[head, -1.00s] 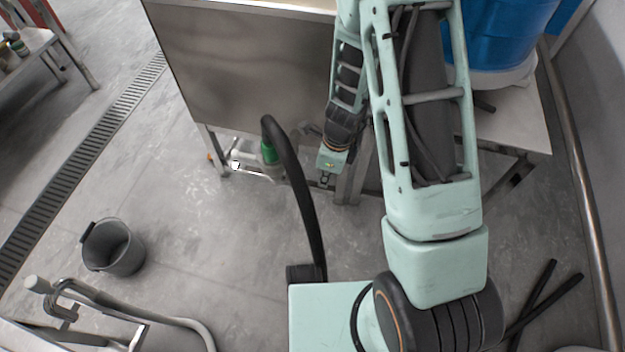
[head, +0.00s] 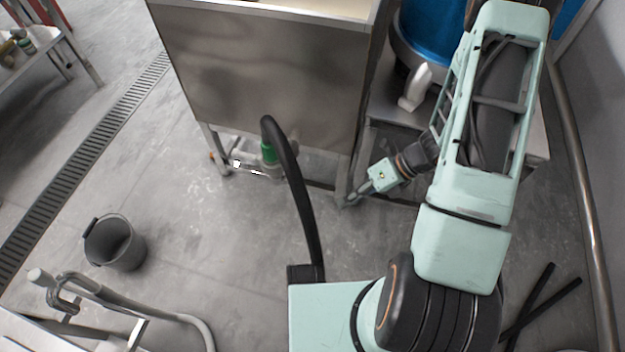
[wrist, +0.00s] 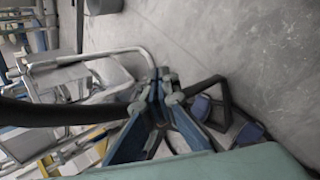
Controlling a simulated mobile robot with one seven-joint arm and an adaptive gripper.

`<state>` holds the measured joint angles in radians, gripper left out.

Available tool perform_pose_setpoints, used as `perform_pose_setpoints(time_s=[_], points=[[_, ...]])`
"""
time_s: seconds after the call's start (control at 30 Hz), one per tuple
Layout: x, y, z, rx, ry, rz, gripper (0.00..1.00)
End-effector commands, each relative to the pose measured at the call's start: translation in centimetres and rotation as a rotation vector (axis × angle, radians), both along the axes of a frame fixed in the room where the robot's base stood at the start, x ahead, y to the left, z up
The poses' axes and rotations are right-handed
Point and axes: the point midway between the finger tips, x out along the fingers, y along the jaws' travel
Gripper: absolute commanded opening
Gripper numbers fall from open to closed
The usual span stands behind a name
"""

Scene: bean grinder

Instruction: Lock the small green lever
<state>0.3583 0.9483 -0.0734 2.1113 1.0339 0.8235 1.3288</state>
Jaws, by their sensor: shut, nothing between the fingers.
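A small green part (head: 268,152), which looks like the green lever, shows under the steel tank on the pipework, partly covered by a black curved post. I cannot tell its exact position or whether it is locked. My gripper (head: 350,200) is low by the tank's right leg, to the right of the green part and apart from it, with its fingers pointing down and left. In the wrist view my gripper (wrist: 162,76) is shut and empty. I cannot make out the green part there.
The steel tank (head: 265,80) stands on legs, with a blue drum (head: 425,40) on a low stand to its right. A grey bucket (head: 115,243) and a floor drain (head: 85,150) lie left. The floor between bucket and tank is clear.

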Motion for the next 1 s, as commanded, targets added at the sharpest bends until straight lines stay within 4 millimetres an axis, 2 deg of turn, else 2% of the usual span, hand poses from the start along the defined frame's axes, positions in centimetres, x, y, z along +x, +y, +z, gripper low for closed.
perform_pose_setpoints(time_s=[0.1, 0.2, 0.3, 0.47, 0.67, 1.0], points=[[1.4, -0.3, 0.5, 0.215, 0.107, -0.272, 0.00], [2.9, -1.1, 1.3, 0.362, 0.155, -0.437, 0.00], [4.0, -2.0, 2.0, 0.465, 0.181, -0.543, 0.00], [4.8, -2.4, 2.4, 0.533, 0.195, -0.605, 0.00], [5.6, -0.1, 1.5, 0.535, 0.196, -0.602, 0.00], [7.9, 6.3, -1.1, 0.532, 0.195, -0.599, 0.00]])
